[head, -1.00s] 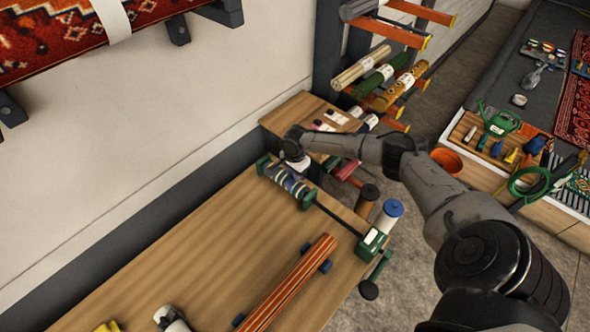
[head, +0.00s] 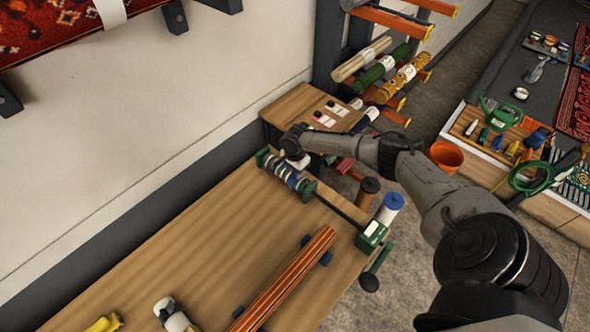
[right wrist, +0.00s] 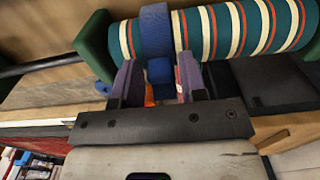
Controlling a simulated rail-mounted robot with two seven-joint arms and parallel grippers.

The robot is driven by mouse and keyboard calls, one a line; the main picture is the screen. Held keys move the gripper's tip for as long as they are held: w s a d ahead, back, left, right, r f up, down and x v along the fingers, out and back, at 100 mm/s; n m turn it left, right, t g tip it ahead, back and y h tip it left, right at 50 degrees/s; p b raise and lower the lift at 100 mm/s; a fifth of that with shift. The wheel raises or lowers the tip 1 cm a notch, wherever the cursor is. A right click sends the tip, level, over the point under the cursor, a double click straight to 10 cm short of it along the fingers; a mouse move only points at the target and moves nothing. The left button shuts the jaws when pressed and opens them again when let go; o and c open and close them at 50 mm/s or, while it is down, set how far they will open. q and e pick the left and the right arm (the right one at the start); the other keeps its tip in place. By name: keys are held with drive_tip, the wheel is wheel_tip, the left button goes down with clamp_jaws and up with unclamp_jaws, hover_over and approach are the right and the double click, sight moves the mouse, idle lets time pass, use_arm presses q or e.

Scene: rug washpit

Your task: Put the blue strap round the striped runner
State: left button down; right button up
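The striped runner (right wrist: 235,30), teal with white and orange bands, lies rolled between two green end pieces in the right wrist view. In the head view the runner (head: 280,172) is at the table's far end. The blue strap (right wrist: 156,30) lies over the runner, and a darker blue part of it hangs below. My right gripper (right wrist: 160,72) is beside the runner, its two fingers touching either side of that lower part. In the head view my right gripper (head: 296,160) is seen from above, its fingers hidden. The runner's underside is hidden. My left gripper is out of view.
A dark rod runs from the runner's stand to a green block (head: 371,236). An orange striped roll (head: 285,280) lies nearer on the wooden table (head: 190,255). Spools (head: 389,208) stand at the table's right edge. The table's left middle is clear.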

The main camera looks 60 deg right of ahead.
drive_tip(key=shift+o, duration=1.2)
drive_tip(key=shift+r, duration=0.1)
wheel_tip(320, 180, up, 14)
drive_tip(key=shift+f, duration=0.2)
